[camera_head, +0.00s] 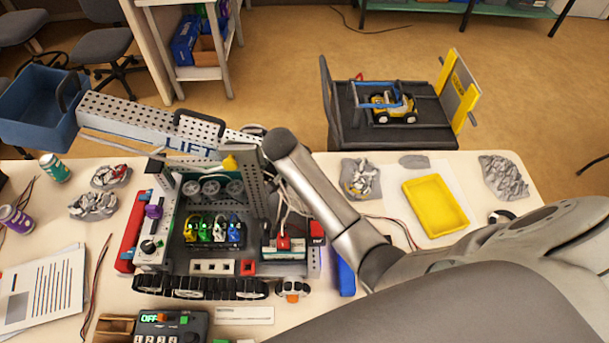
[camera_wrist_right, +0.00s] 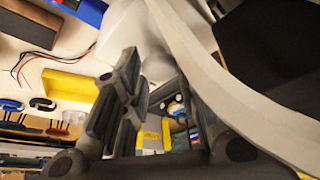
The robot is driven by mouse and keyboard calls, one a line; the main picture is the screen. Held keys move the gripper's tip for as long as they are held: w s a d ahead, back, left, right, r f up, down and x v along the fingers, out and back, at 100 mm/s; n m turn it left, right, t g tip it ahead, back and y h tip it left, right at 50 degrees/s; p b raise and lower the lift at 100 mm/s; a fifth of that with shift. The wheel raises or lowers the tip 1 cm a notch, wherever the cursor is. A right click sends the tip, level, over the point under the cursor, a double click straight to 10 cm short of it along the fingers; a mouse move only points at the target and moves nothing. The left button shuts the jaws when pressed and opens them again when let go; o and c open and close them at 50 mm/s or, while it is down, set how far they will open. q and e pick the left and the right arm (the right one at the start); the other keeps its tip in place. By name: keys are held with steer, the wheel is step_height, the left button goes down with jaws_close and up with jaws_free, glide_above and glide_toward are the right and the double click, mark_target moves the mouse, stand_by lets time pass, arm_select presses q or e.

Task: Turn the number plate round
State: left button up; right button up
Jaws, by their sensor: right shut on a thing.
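A small flat white plate (camera_head: 244,315) with faint print lies near the front edge of the table in the head view. I cannot read it, and I cannot tell whether it is the number plate. My right arm reaches in from the right over the tracked robot (camera_head: 205,210); the gripper itself is hidden in the head view. In the right wrist view, the dark fingers of my right gripper (camera_wrist_right: 160,110) show close up. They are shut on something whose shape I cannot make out. A large pale curved strip (camera_wrist_right: 245,95) crosses near that camera. My left gripper is not in view.
A perforated lift boom (camera_head: 135,120) stretches left from the tracked robot. A yellow tray (camera_head: 435,206) and grey bags of parts stand on the right of the table. A control box (camera_head: 172,325) is at the front. A dark cart (camera_head: 345,125) stands behind the table.

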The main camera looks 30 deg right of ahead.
steer(key=shift+w+d+r, duration=0.1)
steer(key=shift+w+r, duration=0.1)
stand_by(0.4)
steer(key=o, duration=1)
steer(key=shift+s+f, duration=0.1)
steer(key=shift+o, duration=0.2)
step_height(320, 180, up, 10)
